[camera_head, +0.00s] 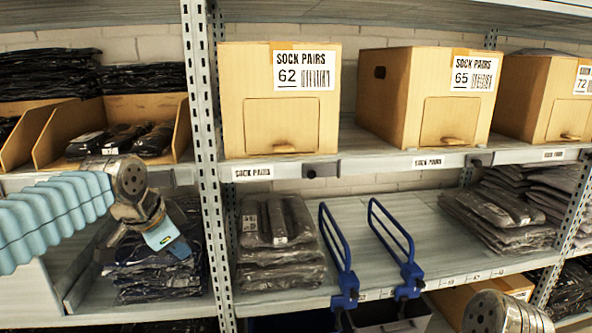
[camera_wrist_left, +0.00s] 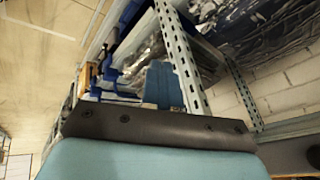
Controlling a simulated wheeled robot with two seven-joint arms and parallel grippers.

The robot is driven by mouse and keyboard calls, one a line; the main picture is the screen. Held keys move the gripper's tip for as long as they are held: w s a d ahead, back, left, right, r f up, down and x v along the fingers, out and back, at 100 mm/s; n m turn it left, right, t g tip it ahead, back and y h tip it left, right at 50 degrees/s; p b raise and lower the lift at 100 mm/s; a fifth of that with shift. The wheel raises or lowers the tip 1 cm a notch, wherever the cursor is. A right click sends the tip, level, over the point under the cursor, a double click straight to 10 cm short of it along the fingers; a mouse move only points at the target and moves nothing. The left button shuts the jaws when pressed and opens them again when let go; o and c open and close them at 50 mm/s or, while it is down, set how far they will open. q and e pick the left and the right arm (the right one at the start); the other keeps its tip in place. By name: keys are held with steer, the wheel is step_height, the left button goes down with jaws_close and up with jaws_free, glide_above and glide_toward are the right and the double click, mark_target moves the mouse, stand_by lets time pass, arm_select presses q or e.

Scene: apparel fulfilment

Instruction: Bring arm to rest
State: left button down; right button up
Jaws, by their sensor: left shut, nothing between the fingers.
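My left arm (camera_head: 50,215) comes in from the left in a light blue ribbed sleeve and ends in metal joints. My left gripper (camera_head: 180,249) is in front of the lower left shelf, left of the upright post, over dark packed garments. It is shut and empty. In the left wrist view the blue fingers of the left gripper (camera_wrist_left: 162,84) show beyond a dark bracket, near a perforated post. A metal joint of my right arm shows at the bottom right of the head view, but its gripper is out of view.
A perforated post (camera_head: 208,160) stands right beside the left gripper. Sock boxes 62 (camera_head: 248,110), 65 (camera_head: 400,105) and 72 (camera_head: 530,95) stand on the upper shelf. Blue dividers (camera_head: 340,250) and bagged garments (camera_head: 280,255) are on the lower shelf, with bare surface around the dividers.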

arm_select(q)
steer(key=d+f+n+g+h, duration=0.15)
steer(key=d+f, duration=0.25)
steer(key=f, duration=1.1)
steer(key=d+f+n+g, duration=0.1)
steer(key=d+f+n, duration=0.25)
steer(key=f, duration=1.15)
steer(key=s+d+f+n+g, duration=0.1)
steer(key=s+d+f+n, duration=0.2)
steer(key=s+f, duration=0.7)
steer(key=s+d+f+n+g+h, duration=0.1)
steer(key=s+d+f+n, duration=0.2)
steer(key=s+f, duration=0.7)
steer(key=shift+s+f+n, duration=0.3)
steer(key=shift+f, duration=0.3)
steer(key=shift+g, duration=0.25)
